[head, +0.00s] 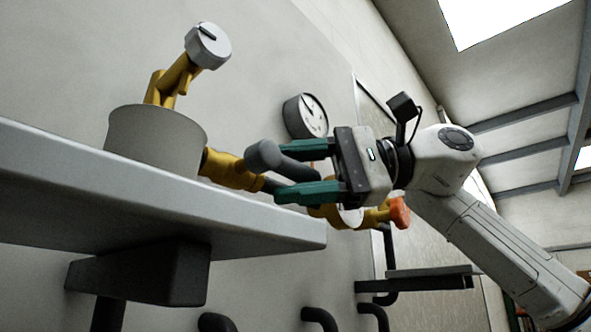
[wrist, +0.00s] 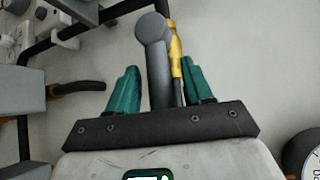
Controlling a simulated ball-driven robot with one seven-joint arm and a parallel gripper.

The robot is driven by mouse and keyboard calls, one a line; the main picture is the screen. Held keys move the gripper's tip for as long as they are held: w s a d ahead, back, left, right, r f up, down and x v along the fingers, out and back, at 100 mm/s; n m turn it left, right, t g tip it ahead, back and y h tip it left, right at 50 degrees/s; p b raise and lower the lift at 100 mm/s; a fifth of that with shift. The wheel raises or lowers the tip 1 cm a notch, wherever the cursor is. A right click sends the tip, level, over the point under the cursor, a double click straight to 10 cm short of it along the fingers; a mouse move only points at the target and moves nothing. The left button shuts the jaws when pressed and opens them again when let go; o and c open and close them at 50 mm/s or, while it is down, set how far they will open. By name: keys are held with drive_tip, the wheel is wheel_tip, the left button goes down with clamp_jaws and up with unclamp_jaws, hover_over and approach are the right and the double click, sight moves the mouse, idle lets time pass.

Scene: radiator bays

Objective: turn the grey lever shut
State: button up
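The grey lever (head: 262,156) is a thick dark bar with a rounded end, beside yellow pipe fittings (head: 228,168) on the wall. My gripper (head: 285,172) has teal fingers and is open, one finger above the lever and one below it in the head view. In the wrist view the lever (wrist: 157,70) lies between the spread fingers of my gripper (wrist: 160,75), with gaps on both sides. Its rounded end reaches past the fingertips. My gripper partly hides the lever's inner end and its pivot in the head view.
A grey shelf (head: 100,190) with a pale round container (head: 155,138) stands close left of my gripper. A grey knob (head: 208,46) on a yellow valve rises behind the container. A gauge (head: 306,116) is on the wall; an orange-red handle (head: 399,212) is below my gripper.

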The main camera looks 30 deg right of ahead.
clamp_jaws()
idle(0.3)
drive_tip(key=shift+f, duration=0.1)
